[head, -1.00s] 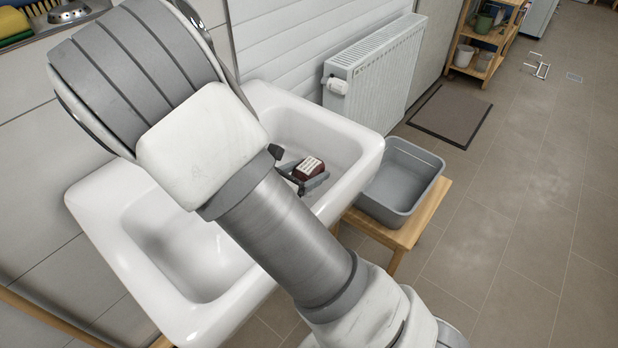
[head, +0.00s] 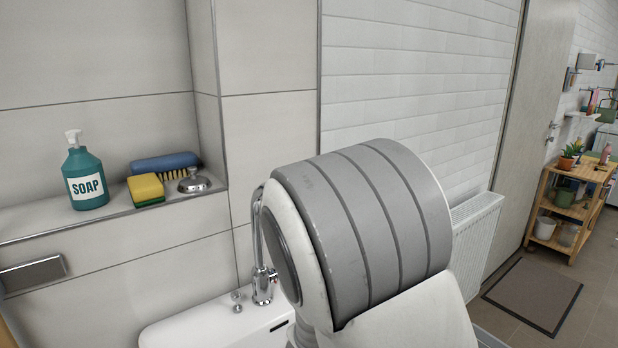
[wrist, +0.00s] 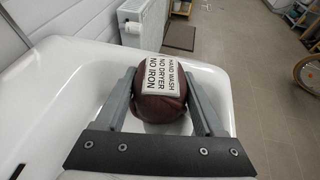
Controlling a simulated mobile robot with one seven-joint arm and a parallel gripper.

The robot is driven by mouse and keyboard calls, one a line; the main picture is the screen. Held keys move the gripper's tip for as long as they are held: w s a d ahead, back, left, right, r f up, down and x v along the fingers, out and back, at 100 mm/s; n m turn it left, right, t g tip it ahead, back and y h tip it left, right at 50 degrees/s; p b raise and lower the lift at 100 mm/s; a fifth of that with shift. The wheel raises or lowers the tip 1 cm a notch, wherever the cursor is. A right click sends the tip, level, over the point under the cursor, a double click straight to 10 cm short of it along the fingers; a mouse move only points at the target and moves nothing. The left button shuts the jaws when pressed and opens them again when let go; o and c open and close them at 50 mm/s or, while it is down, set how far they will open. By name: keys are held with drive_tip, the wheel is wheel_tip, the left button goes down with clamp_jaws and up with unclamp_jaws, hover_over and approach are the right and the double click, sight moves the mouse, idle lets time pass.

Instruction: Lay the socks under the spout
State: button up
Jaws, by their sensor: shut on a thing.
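The socks (wrist: 162,98) are a dark red rounded bundle with a white label reading "HAND WASH NO DRYER NO IRON", in the middle of the wrist view. My gripper (wrist: 160,78) is shut on them, one finger on each side, and holds them over the white sink (wrist: 62,90). The head view shows the chrome spout (head: 259,240) rising at the back of the sink (head: 200,325), left of my arm. My arm hides most of the sink there, and my gripper and the socks are out of that view. The spout is not visible in the wrist view.
A wall ledge at left holds a soap bottle (head: 86,178), a yellow sponge (head: 146,190), a blue brush (head: 165,163) and a metal drain piece (head: 194,181). A radiator (head: 476,240), a floor mat (head: 533,292) and a wooden shelf (head: 566,215) stand to the right.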

drive_tip(key=w+n+t+y+b, duration=0.1)
drive_tip(key=w+n+y+b, duration=0.1)
drive_tip(key=shift+f+n+t+y, duration=0.25)
drive_tip(key=shift+n+t+y, duration=0.05)
drive_tip(key=shift+n+t, duration=0.1)
drive_tip(key=y, duration=0.1)
drive_tip(key=n+b, duration=0.1)
drive_tip(key=n+t+y, duration=0.1)
drive_tip(key=shift+w+a+f+y+b, duration=0.25)
drive_tip(key=shift+f+y+b, duration=0.05)
drive_tip(key=shift+b, duration=0.1)
wheel_tip(320, 180, up, 13)
drive_tip(key=p, duration=1.3)
drive_tip(key=shift+a+n, duration=0.15)
drive_tip(key=shift+n, duration=0.15)
